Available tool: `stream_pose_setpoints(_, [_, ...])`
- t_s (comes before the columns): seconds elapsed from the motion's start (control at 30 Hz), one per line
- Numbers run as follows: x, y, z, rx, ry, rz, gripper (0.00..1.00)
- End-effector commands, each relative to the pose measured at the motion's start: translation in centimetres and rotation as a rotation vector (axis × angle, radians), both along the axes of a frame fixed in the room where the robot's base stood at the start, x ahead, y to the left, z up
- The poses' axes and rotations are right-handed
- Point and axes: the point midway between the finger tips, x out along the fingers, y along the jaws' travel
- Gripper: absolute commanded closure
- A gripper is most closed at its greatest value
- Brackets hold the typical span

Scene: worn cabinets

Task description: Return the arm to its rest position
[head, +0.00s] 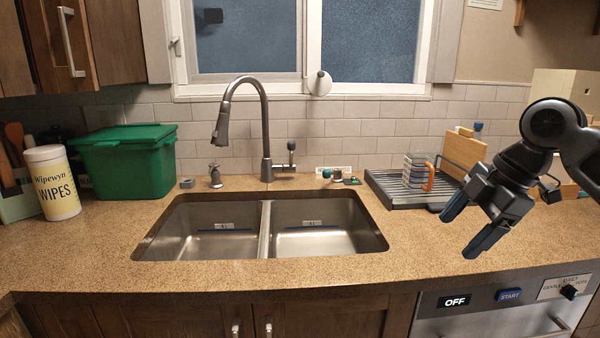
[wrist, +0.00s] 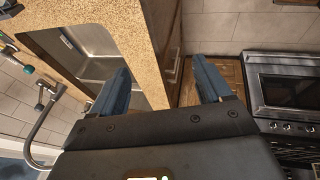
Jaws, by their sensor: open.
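My gripper (head: 472,229) hangs from my black arm at the right, above the counter to the right of the sink. Its two blue fingers are spread apart with nothing between them. In the wrist view my gripper (wrist: 160,85) also shows open and empty, with the counter edge and a wooden cabinet beyond the fingers. The steel double sink (head: 265,198) is left of my gripper. The rest of my arm runs out of the right edge of the head view.
A dish rack (head: 385,187) with a cup (head: 417,172) stands behind my gripper. The tall faucet (head: 266,130) rises behind the sink. A green bin (head: 125,160) and wipes canister (head: 52,183) stand at left. The front counter is clear. The wrist view shows an oven (wrist: 285,92).

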Motion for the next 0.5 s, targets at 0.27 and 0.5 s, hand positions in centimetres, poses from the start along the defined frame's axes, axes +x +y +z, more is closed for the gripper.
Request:
stream_pose_setpoints(0.27, [1.0, 11.2, -4.3, 0.351, -0.136, -0.147, 0.22])
stream_pose_setpoints(0.5, [0.0, 17.8, -6.9, 0.636, -0.198, -0.34, 0.22])
